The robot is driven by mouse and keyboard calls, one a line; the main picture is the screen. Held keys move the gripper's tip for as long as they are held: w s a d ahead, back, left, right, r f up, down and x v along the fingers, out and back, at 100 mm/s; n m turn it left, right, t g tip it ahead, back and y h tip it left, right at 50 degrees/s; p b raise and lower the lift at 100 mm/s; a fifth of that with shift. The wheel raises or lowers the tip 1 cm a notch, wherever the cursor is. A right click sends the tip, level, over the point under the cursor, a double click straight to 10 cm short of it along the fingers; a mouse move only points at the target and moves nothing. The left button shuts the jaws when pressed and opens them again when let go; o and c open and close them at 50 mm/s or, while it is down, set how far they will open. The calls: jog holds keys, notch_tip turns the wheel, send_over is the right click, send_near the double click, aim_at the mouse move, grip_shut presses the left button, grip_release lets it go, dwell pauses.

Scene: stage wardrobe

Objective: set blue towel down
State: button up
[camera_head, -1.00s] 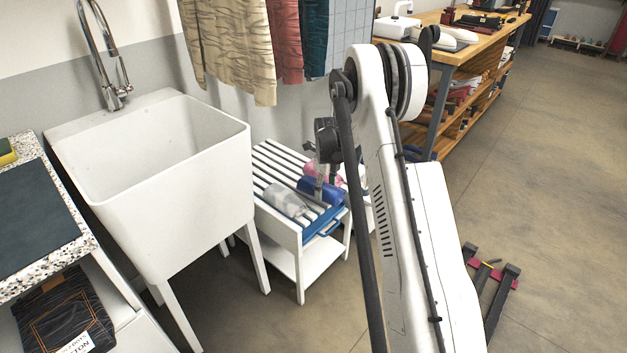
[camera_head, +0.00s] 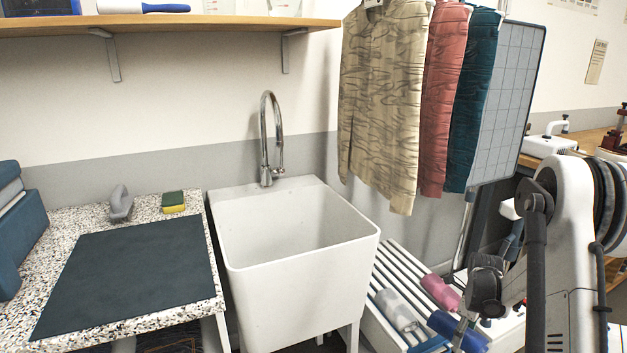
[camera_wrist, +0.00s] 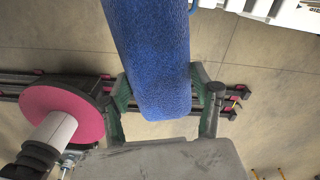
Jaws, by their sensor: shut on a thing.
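The blue towel (camera_head: 445,326) is rolled up and shows at the bottom right in the head view, at the slatted white bench (camera_head: 388,256). In the wrist view the blue towel (camera_wrist: 150,50) fills the upper middle, between the two fingers of my gripper (camera_wrist: 162,88). My gripper (camera_head: 466,328) is shut on it. I cannot tell whether the towel touches the slats. A light grey roll (camera_head: 396,310) and a pink roll (camera_head: 440,292) lie on the bench beside the blue towel.
The white sink (camera_head: 300,285) stands left of the bench. Hanging garments (camera_head: 385,95) and a grey grid panel (camera_head: 508,105) are above and behind the bench. A speckled counter with a dark mat (camera_head: 130,270) is at the left.

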jog(key=s+a+r+n+p, duration=0.2)
jog(key=a+r+n, duration=0.3)
jog(key=a+n, duration=0.4)
jog(key=s+a+r+n+p, duration=0.2)
jog(key=a+r+n, duration=0.4)
jog(key=a+n, duration=0.4)
jog(key=s+a+r+n+p, duration=0.2)
jog(key=a+r+n+p, duration=0.2)
jog(key=a+n, duration=0.5)
jog(key=shift+s+a+r+n+p, duration=0.25)
jog(key=shift+r+n, duration=0.25)
jog(key=shift+r, duration=0.25)
jog(key=shift+d, duration=0.1)
